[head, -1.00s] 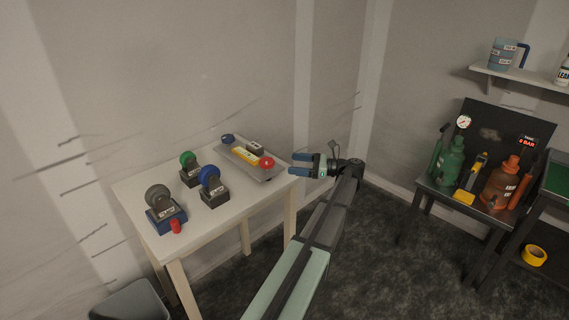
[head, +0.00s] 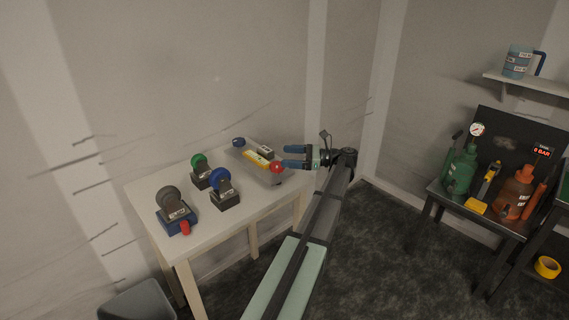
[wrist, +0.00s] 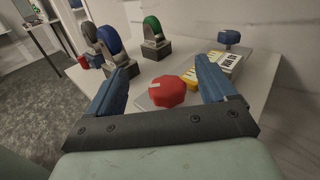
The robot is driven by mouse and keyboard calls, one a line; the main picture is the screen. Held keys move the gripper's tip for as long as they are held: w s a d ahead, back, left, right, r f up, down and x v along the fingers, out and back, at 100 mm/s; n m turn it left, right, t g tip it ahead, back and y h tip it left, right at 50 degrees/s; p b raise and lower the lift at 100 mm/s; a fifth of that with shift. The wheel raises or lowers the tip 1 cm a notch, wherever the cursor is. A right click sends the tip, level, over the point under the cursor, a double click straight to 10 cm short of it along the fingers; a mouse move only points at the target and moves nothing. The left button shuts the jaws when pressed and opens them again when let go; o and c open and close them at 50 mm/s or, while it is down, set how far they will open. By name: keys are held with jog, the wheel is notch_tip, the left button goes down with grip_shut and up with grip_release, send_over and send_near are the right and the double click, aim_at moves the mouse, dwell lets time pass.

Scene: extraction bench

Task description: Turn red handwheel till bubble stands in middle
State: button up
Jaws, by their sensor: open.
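The red handwheel (head: 277,167) sits at the front right corner of a grey plate (head: 276,181) on the white table. In the wrist view the red handwheel (wrist: 167,91) is faceted, with a pale mark on its top. It lies ahead of and between the fingers. My gripper (head: 284,156) is open and empty beside the wheel in the head view, and its blue fingers (wrist: 160,82) are spread in the wrist view. A yellow level (head: 257,160) lies on the plate behind the wheel. Its bubble is too small to make out.
Left on the table are a green wheel (head: 199,161), a blue wheel (head: 220,179) and a grey wheel (head: 168,197) on stands. The table's front right is bare.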

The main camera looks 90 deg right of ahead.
jog(key=w+r+n+g+y, duration=0.15)
jog(key=w+r+g, duration=0.25)
jog(key=w+r, duration=0.45)
jog(key=w+r+n+g+y, duration=0.1)
jog(key=w+r+n+g, duration=0.4)
jog(key=w, duration=0.6)
jog(key=g+h, duration=0.2)
jog(key=g, duration=0.7)
send_near(278, 164)
jog(key=shift+n+y, duration=0.25)
jog(key=f, duration=0.8)
jog(key=shift+d+f, duration=0.2)
jog(key=shift+f, duration=0.15)
jog(key=c, duration=1.1)
jog(key=shift+o, duration=0.2)
